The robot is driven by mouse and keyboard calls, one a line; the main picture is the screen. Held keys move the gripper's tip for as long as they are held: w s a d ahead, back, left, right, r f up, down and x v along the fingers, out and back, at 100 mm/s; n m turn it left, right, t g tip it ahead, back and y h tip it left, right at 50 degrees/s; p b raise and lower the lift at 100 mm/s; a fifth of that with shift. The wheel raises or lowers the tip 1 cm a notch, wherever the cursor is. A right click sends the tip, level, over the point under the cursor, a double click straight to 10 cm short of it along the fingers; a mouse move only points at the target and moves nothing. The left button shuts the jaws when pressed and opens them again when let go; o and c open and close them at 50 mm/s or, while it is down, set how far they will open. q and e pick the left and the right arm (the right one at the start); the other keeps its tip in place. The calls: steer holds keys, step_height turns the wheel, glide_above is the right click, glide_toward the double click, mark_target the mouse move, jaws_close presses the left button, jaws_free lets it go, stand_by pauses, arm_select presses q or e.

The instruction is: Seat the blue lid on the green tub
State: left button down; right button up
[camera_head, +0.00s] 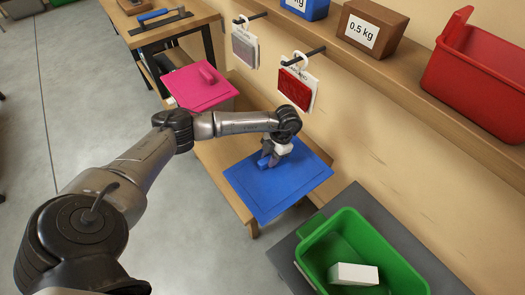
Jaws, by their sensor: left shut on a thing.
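The blue lid (252,196) is a flat square panel with a raised blue handle, over the low wooden bench in the middle of the view. My left gripper (268,160) is shut on the lid's handle. I cannot tell whether the lid touches the bench or hangs just above it. The green tub (318,242) stands open at the lower right, with a white block (354,274) inside. The lid is apart from the tub, up and to its left. My right gripper is not in view.
The tub stands on a dark grey surface (289,254). A pink lid (200,88) sits on a container behind my left arm. The wall shelf holds a red bin (470,80) and a 0.5 kg block (374,30). Packets hang on pegs (297,88) below it.

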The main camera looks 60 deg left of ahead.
arm_select(q)
steer(key=shift+w+d+r, duration=0.1)
steer(key=shift+d+r, duration=0.4)
steer(key=shift+d, duration=0.4)
stand_by(0.5)
